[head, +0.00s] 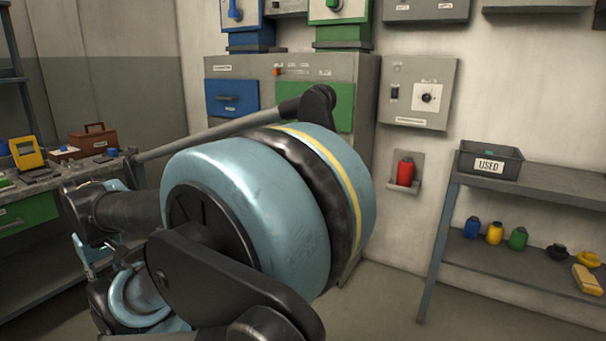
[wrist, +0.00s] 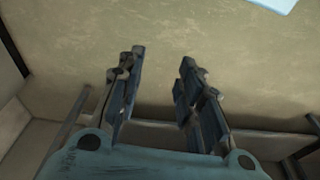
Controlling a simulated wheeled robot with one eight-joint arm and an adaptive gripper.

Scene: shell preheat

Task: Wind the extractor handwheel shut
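I cannot make out the extractor handwheel in either view. My own arm fills the middle of the head view and hides part of the grey cabinet behind it. In the wrist view my gripper (wrist: 160,78) has its two dark fingers apart, with nothing between them. The fingers point at a plain yellowish surface, and no wheel shows near them. I cannot clearly make out the fingers in the head view.
A grey cabinet (head: 225,67) stands against the wall. A control box (head: 402,77) with a round dial hangs right of it, above a red bottle (head: 405,172) in a niche. A shelf unit (head: 535,185) bears a bin marked USED (head: 490,164). A cluttered workbench (head: 20,192) stands left.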

